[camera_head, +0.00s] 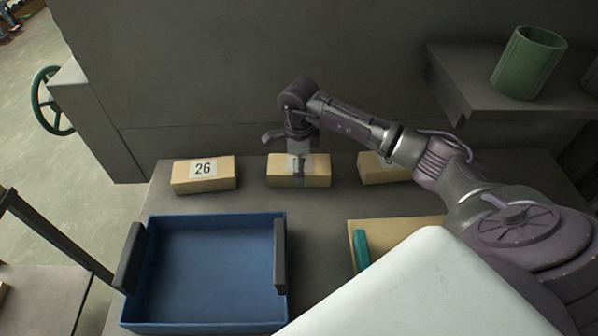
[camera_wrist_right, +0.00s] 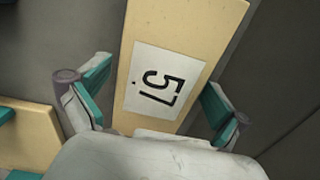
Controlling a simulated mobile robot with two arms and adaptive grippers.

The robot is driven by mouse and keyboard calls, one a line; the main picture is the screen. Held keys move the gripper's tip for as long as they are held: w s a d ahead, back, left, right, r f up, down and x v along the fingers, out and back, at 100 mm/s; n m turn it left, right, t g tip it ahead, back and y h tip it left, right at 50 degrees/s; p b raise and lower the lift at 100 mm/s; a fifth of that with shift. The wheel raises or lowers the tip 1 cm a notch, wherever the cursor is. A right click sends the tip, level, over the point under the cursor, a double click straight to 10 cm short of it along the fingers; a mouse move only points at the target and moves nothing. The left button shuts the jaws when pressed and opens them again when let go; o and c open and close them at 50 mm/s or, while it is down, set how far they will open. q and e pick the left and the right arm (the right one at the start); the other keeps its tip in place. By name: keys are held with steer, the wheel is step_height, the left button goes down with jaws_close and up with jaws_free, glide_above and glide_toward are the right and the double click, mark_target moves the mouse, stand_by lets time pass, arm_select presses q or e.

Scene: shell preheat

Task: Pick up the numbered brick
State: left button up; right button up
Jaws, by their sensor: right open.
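Three tan bricks stand in a row on the grey bench. The left one (camera_head: 203,176) has a white label reading 26. The middle brick (camera_head: 315,178) is under my right gripper (camera_head: 299,160), which partly hides its label. In the right wrist view this brick (camera_wrist_right: 185,32) carries a label that seems to read 57, turned sideways. My right gripper (camera_wrist_right: 158,98) is open there, with one teal-padded finger on each side of the brick. I cannot tell whether they touch it. The right brick (camera_head: 382,170) is partly behind my right arm. My left gripper is out of view.
A blue tray (camera_head: 284,215) with dark handles stands empty at front left. A tan item with a teal part (camera_head: 361,250) lies right of it, partly hidden by a white surface. A green cylinder (camera_head: 527,65) stands on a shelf (camera_head: 490,92) at back right.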

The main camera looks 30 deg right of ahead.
steer(key=shift+c, duration=0.3)
steer(key=shift+s+r, duration=0.1)
steer(key=c, duration=1.3)
steer(key=shift+c, duration=0.3)
steer(key=shift+r, duration=0.1)
